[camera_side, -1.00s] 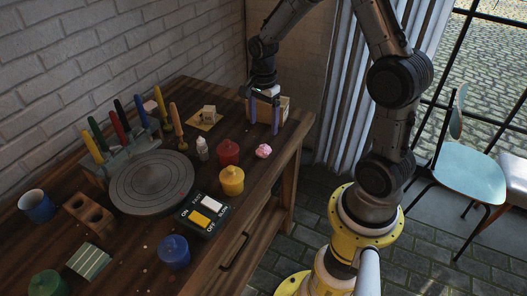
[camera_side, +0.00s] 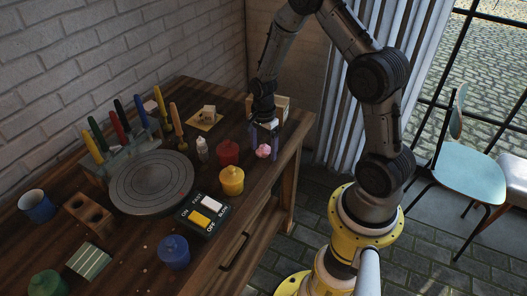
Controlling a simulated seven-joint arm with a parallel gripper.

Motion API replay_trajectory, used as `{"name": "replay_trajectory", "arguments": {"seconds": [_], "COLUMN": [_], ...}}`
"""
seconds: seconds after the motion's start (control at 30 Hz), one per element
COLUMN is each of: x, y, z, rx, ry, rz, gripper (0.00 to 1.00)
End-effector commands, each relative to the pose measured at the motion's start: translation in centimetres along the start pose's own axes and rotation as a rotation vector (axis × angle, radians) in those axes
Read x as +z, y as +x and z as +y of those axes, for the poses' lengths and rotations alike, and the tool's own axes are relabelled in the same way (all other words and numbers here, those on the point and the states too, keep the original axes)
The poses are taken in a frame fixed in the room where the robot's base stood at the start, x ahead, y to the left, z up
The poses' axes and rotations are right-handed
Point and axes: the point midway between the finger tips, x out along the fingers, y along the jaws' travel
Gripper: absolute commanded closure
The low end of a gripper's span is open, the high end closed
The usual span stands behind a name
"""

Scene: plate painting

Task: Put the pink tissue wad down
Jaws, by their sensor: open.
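The pink tissue wad (camera_side: 263,151) lies on the wooden table (camera_side: 210,261) near its right edge, to the right of the red jar. My gripper (camera_side: 263,150) is open and low over the table, pointing down. Its purple-blue fingers stand at the wad, one to each side of it as far as I can see. Whether the fingers touch the wad, I cannot tell.
Close on the left stand a red jar (camera_side: 228,153), a yellow jar (camera_side: 231,181) and a small white bottle (camera_side: 202,148). A wooden box (camera_side: 283,106) stands behind my gripper. The turntable (camera_side: 151,182) and a switch box (camera_side: 205,214) lie further left.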

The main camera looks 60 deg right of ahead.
Motion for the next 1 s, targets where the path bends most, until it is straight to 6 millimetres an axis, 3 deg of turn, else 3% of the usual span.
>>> {"name": "replay_trajectory", "arguments": {"seconds": [0.13,0.6,1.0], "x": [0.01,0.01,0.01], "y": [-0.02,-0.05,-0.05], "z": [-0.01,0.0,0.0], "rx": [0.0,0.0,0.0], "ry": [0.0,0.0,0.0], "rz": [0.0,0.0,0.0], "gripper": [0.15,0.99,1.0]}}
